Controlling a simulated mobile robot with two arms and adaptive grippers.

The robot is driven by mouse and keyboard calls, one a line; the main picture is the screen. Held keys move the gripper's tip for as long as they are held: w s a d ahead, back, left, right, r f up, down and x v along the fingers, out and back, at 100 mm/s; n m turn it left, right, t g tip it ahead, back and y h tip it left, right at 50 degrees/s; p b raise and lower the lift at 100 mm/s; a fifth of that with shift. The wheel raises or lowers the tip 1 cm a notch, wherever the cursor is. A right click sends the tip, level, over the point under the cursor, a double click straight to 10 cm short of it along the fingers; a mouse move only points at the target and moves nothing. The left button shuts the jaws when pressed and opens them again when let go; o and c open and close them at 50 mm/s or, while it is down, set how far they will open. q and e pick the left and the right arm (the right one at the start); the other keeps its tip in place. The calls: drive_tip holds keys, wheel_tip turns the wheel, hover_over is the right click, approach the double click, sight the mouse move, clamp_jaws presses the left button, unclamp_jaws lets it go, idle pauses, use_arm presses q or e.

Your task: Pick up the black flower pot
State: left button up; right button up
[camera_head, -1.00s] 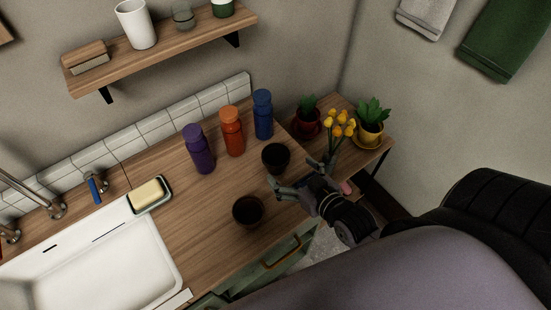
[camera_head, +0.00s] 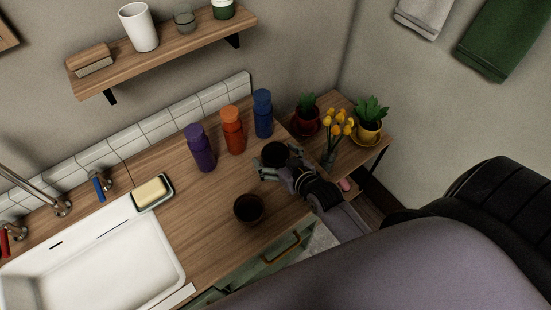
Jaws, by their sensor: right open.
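A black flower pot (camera_head: 274,151) stands upright on the wooden counter, near its right end. My right gripper (camera_head: 279,167) is open at the near side of this pot, its fingers spread and overlapping the pot's lower part in the view. Whether the fingers touch the pot I cannot tell. A second dark round pot (camera_head: 248,209), with a brownish inside, stands nearer the counter's front edge, to the left of my gripper and apart from it. My left gripper is not in view.
Purple (camera_head: 200,149), orange (camera_head: 232,131) and blue (camera_head: 262,114) bottles stand behind the pots. A white sink (camera_head: 95,255) and soap dish (camera_head: 167,203) are left. A side table on the right holds a red potted plant (camera_head: 307,121), yellow flowers (camera_head: 338,124) and a yellow potted plant (camera_head: 369,130).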

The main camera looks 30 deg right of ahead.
drive_tip(key=shift+c, duration=0.3)
drive_tip(key=c, duration=1.1)
drive_tip(key=shift+m+h, duration=0.5)
drive_tip(key=shift+h, duration=0.1)
drive_tip(key=shift+w+a+r+b, duration=0.65)
drive_tip(key=shift+a+r+b, duration=0.1)
drive_tip(key=shift+r, duration=4.4)
drive_tip(key=shift+w+a+r+b, duration=0.65)
drive_tip(key=shift+r+b, duration=0.1)
drive_tip(key=shift+r, duration=4.35)
drive_tip(key=shift+w+a+r+b, duration=0.65)
drive_tip(key=shift+r+b, duration=0.1)
drive_tip(key=shift+r, duration=4.4)
